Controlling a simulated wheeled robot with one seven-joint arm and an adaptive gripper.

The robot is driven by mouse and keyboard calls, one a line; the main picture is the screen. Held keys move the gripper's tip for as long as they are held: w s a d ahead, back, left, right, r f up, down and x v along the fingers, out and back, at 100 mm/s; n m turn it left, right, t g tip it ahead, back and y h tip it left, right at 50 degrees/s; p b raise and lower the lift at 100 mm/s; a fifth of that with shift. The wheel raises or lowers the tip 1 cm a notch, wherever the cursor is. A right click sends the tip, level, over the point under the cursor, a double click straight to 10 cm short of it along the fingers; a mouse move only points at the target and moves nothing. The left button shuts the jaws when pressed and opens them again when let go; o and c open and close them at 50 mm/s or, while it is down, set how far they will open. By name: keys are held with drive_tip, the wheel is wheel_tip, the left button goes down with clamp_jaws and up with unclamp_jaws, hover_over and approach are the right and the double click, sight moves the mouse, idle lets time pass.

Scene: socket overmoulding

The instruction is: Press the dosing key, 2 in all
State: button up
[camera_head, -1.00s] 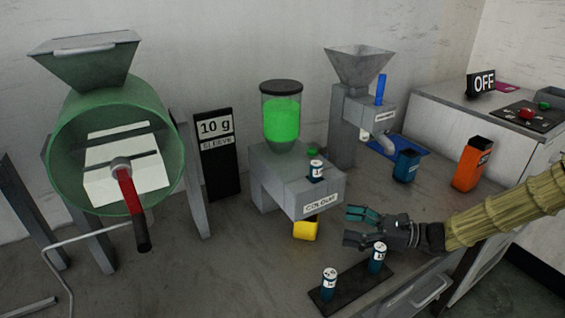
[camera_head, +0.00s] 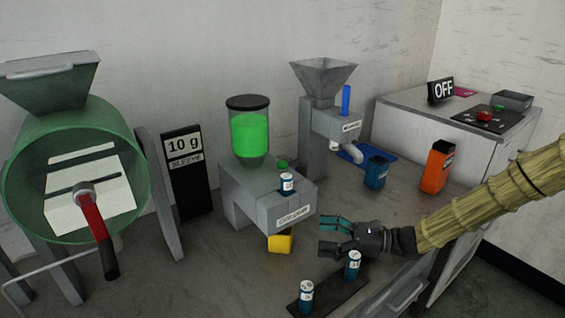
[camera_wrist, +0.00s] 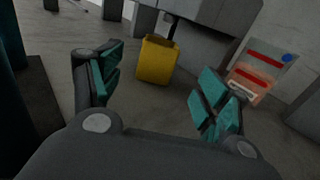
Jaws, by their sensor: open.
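The grey colour dosing unit (camera_head: 262,205), labelled COLOUR, stands on the bench with a clear jar of green material (camera_head: 249,135) on top. A green knob or button (camera_head: 282,164) shows on its top, behind a small blue and white cylinder (camera_head: 287,184); I cannot tell if this is the dosing key. A yellow cup (camera_head: 281,241) is under its front and also shows in the wrist view (camera_wrist: 157,60). My gripper (camera_head: 326,236) is open and empty, low in front of the unit, to the right of the cup and apart from it. Its teal fingers show in the wrist view (camera_wrist: 158,78).
Two blue cylinders (camera_head: 306,296) (camera_head: 353,265) stand on a black strip below my gripper. A green drum with a red handle (camera_head: 96,232) is at left, beside a "10 g SLEEVE" sign (camera_head: 186,160). A hopper (camera_head: 323,82), blue cup (camera_head: 376,172) and orange container (camera_head: 436,167) stand behind.

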clamp_jaws()
idle(1.4)
